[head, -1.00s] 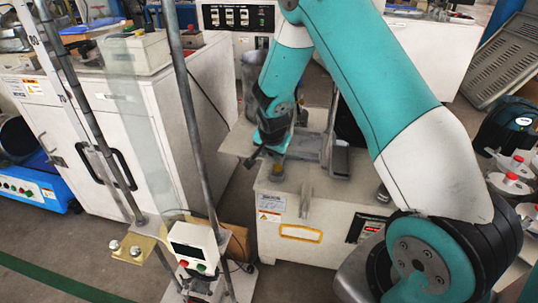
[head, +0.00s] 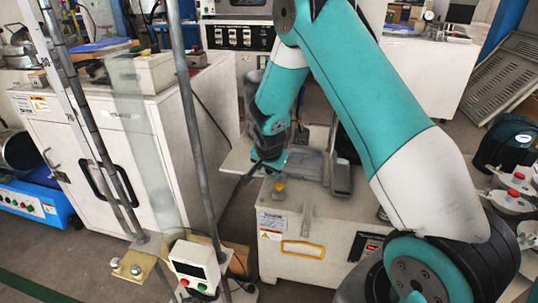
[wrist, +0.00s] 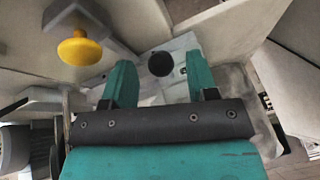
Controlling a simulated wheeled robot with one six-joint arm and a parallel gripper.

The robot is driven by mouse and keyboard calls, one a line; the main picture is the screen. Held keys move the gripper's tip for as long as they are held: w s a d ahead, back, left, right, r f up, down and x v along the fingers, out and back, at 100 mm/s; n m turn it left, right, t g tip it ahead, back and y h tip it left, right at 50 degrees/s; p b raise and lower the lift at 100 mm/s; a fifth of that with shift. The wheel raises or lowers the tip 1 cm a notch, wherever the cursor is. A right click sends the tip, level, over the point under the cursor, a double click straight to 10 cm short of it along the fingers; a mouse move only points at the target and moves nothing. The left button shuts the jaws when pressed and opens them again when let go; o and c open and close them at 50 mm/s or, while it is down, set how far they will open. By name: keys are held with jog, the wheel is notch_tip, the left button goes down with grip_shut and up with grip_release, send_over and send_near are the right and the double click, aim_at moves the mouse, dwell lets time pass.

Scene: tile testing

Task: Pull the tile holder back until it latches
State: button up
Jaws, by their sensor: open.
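A tester with a pale base cabinet (head: 315,228) stands in the middle of the head view. A grey metal assembly on its top, with a flat plate (head: 306,166) and an upright block (head: 342,178), looks like the tile holder; its exact outline is partly hidden by my arm. My gripper (head: 252,168) is at the left of this assembly, above the machine. In the wrist view my gripper (wrist: 158,72) is open, its two teal fingers apart. A round black knob (wrist: 161,64) shows between the fingers; I cannot tell whether they touch it.
A yellow knob (wrist: 79,49) on a grey block is left of the fingers in the wrist view; a yellowish knob (head: 279,187) shows in the head view. A stand with a control box (head: 194,263) and upright poles is at front left. A white cabinet (head: 120,165) stands behind it.

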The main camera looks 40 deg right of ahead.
jog(key=p+v, duration=0.4)
jog(key=v, duration=1.2)
jog(key=shift+r, duration=0.3)
jog(key=shift+a, duration=0.1)
jog(key=s+a+r+n+g+y, duration=0.2)
jog(key=s+a+r+n+y, duration=0.2)
jog(key=s+a+r+n, duration=0.55)
jog(key=s+a+r+n+g+y, duration=0.2)
jog(key=s+a+r+n+y, duration=0.15)
jog(key=s+a+n, duration=1)
notch_tip(320, 180, up, 28)
jog(key=s+d+m+p, duration=0.2)
jog(key=d+m+p, duration=0.1)
jog(key=p, duration=2.5)
jog(key=shift+s+m, duration=0.25)
jog(key=shift+m, duration=0.15)
jog(key=shift+h, duration=0.25)
